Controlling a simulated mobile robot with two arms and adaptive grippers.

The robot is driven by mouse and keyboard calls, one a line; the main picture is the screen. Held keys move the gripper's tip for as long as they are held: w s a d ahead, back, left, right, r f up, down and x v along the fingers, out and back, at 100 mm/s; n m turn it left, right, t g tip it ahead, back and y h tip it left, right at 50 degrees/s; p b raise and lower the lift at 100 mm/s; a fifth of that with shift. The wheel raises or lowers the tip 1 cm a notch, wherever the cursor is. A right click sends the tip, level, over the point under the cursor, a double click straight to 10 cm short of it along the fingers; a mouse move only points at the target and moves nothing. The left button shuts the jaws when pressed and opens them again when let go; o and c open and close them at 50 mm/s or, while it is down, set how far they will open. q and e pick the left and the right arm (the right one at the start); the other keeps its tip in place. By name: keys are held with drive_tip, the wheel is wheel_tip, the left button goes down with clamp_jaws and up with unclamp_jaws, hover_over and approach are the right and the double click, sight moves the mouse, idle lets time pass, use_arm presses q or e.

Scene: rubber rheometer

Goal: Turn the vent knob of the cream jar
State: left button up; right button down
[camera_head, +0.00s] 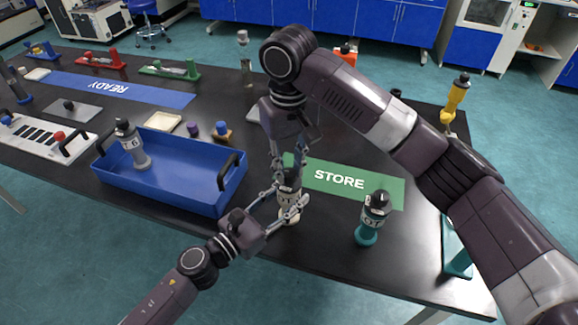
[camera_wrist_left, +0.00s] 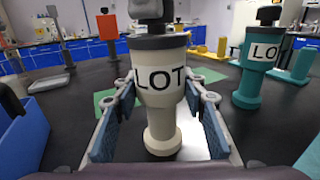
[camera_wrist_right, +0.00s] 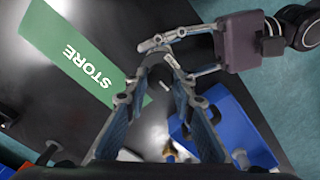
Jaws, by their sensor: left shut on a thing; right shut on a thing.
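The cream jar (camera_head: 289,200) stands upright on the black table by the green STORE mat (camera_head: 345,181). Its cream body, dark collar and LOT label show large in the left wrist view (camera_wrist_left: 160,75). My left gripper (camera_head: 287,207) is shut around the jar body from the front, one finger on each side. My right gripper (camera_head: 287,172) reaches down from above and is shut on the dark vent knob (camera_wrist_right: 156,66) at the jar's top. The fingers partly hide the knob in the head view; only its lower part shows in the left wrist view (camera_wrist_left: 150,8).
A teal jar (camera_head: 373,218) stands close on the right. A blue tray (camera_head: 190,190) with a grey jar (camera_head: 132,145) lies left. A teal stand (camera_head: 459,264) is at the right edge. The front strip of table between tray and teal jar is mostly clear.

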sight(289, 172)
idle(0.3)
drive_tip(key=c, duration=1.6)
unclamp_jaws()
wheel_tip(289, 172, up, 12)
drive_tip(key=shift+r, duration=0.1)
use_arm(q)
drive_tip(key=o, duration=1.3)
drive_tip(key=shift+o, duration=0.2)
